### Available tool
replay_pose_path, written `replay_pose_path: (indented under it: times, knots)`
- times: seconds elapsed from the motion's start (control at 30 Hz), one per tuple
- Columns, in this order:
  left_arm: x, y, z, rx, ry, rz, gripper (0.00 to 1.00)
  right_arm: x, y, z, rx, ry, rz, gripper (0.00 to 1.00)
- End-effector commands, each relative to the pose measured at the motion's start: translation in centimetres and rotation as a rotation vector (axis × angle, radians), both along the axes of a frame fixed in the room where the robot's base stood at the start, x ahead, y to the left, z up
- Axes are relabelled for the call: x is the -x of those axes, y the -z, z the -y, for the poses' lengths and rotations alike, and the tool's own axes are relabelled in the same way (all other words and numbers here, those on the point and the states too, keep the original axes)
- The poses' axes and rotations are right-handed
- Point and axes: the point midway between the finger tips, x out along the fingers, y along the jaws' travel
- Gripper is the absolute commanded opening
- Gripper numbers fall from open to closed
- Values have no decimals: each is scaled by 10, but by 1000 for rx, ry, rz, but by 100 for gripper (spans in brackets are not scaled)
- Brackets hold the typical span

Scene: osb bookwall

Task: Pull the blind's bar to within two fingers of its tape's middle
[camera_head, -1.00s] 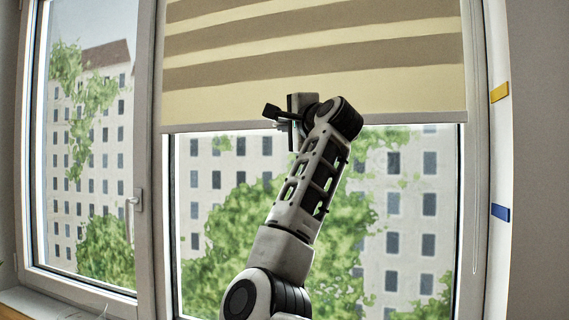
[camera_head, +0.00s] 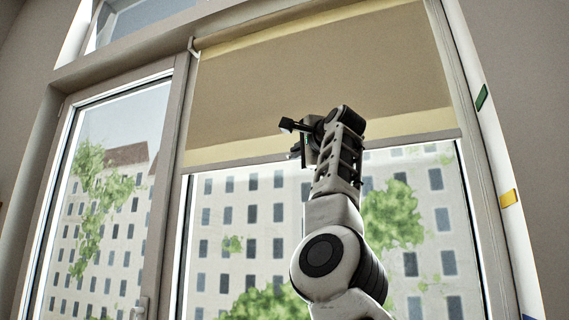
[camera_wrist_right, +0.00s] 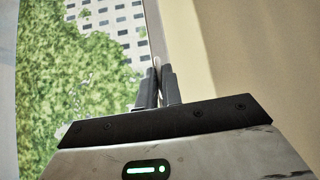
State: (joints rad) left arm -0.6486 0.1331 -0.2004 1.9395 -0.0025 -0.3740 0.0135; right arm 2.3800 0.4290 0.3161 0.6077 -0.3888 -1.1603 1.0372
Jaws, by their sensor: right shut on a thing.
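The tan and cream blind (camera_head: 260,90) hangs over the upper part of the right window pane. Its bottom bar (camera_head: 230,162) runs across the glass. On the wall at the right are a green tape (camera_head: 482,97), a yellow tape (camera_head: 509,197) and a sliver of blue tape (camera_head: 527,317) at the bottom edge. The bar's right end shows at a height between green and yellow. My right gripper (camera_head: 302,148) is at the bar's middle. In the right wrist view its fingers (camera_wrist_right: 158,88) are closed on the bar's edge (camera_wrist_right: 155,35). My left gripper is out of view.
The window frame post (camera_head: 170,190) stands left of the blind, with a second pane (camera_head: 100,230) beyond it. The glass below the bar is clear apart from my arm.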

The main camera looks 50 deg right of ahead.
Motion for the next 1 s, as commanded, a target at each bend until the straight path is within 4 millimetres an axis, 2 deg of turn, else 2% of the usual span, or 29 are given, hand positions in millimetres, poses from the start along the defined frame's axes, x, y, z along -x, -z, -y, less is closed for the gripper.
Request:
replay_pose_path:
  times: [0.17, 0.53, 0.63, 1.0]
  knots:
    - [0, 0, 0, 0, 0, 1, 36, 6, -6, 4, -1, 10, 3, 0]
    - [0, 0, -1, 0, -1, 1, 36, 6, -7, 4, 1, 10, 2, 0]
    - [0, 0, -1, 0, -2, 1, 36, 5, -7, 4, 1, 10, 2, 28]
    - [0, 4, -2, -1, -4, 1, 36, 9, -5, 2, 1, 10, 2, 28]
